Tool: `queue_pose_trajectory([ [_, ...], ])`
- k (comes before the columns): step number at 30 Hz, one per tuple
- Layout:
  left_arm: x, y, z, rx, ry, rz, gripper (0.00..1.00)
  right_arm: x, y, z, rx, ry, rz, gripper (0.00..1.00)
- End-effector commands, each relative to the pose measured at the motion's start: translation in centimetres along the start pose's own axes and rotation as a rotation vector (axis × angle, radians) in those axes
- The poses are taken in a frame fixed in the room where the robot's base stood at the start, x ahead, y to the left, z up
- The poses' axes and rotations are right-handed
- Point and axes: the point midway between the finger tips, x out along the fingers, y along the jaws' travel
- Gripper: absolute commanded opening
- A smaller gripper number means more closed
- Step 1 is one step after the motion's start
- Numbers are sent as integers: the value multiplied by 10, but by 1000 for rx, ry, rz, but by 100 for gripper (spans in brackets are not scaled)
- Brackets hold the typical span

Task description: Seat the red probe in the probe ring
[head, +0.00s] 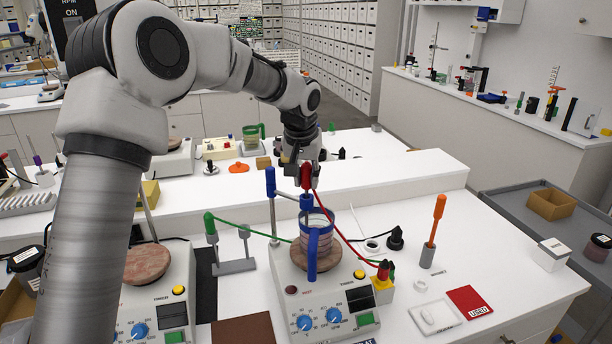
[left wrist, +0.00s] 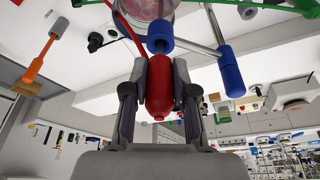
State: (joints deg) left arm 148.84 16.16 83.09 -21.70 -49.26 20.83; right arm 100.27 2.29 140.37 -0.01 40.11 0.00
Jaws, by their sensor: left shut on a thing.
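My left gripper (head: 307,178) is shut on the red probe (head: 306,172), which is upright above the beaker. In the left wrist view the gripper (left wrist: 159,95) has its fingers on both sides of the red probe (left wrist: 160,84). The blue probe ring (head: 306,202) sits on a side arm of a stand, directly below the probe's red handle. The ring (left wrist: 160,36) also shows close against the handle's end in the left wrist view. My right gripper is not in view.
The blue-handled beaker (head: 318,235) stands on the hotplate (head: 331,300) below the ring. The blue-topped stand post (head: 271,190) is just left. A red cable (head: 340,222) runs to the yellow box (head: 382,287). The green probe (head: 209,223) is left. A raised shelf (head: 400,179) lies behind.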

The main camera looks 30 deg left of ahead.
Motion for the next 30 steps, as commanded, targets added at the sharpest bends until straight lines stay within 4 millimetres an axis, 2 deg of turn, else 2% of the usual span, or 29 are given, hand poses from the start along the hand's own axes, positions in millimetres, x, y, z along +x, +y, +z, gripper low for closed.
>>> queue_pose_trajectory([
  [26,22,0,7,0,0,0,0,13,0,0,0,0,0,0],
  [27,20,0,6,0,0,0,41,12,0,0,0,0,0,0],
  [28,20,0,6,0,0,0,51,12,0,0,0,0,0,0],
  [29,20,0,6,0,0,0,56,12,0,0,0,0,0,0],
  [30,20,0,6,0,0,0,56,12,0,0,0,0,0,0],
])
